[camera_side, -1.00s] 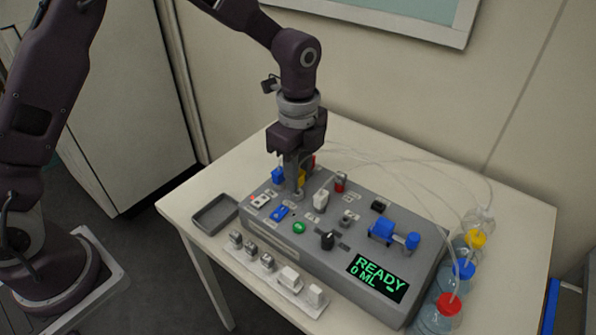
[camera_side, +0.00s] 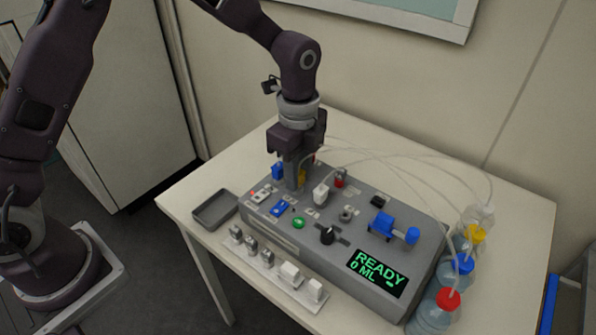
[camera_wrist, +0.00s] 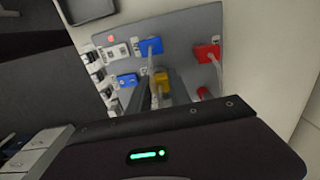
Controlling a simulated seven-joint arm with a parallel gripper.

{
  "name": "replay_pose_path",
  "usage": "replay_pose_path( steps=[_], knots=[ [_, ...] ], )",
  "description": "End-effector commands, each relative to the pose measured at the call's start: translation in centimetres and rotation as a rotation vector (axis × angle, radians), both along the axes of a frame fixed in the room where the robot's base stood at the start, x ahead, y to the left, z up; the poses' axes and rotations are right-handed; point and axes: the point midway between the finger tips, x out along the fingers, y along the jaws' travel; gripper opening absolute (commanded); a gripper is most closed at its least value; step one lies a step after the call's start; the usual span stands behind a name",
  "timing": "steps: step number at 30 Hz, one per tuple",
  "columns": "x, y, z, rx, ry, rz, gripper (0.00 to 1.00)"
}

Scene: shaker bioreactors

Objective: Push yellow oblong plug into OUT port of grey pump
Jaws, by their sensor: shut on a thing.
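The grey pump (camera_side: 262,222) is a large box-shaped console on the table. My gripper (camera_side: 291,184) points down at its far left part. In the wrist view the two fingers of my gripper (camera_wrist: 160,98) are shut on the yellow oblong plug (camera_wrist: 163,80), low over the pump's top face. In the side view the yellow plug (camera_side: 303,176) is mostly hidden behind the fingers. A pale tube runs from the plug between the fingers. The OUT port is hidden, so I cannot tell whether the plug touches or sits in it.
A blue plug (camera_wrist: 151,47) and a red plug (camera_wrist: 207,53) stand close to the fingers. A white plug (camera_side: 321,194) and a black knob (camera_side: 328,236) are to the right. A grey tray (camera_side: 232,218) lies left. Tubes run to capped bottles (camera_side: 436,313) at right.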

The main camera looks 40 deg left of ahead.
Motion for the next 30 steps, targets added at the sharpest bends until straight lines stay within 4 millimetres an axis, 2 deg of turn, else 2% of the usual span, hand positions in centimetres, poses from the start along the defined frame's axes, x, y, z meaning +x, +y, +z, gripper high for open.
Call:
replay_pose_path(
  steps=[26, 27, 30],
  knots=[
    [0.0, 0.02, -0.93, 0.0, 0.0, 0.0, 0.0],
    [0.0, 0.01, -0.92, 0.0, 0.0, 0.0, 0.3],
    [0.0, 0.01, -0.91, 0.0, 0.0, 0.0, 0.5]
  ],
)
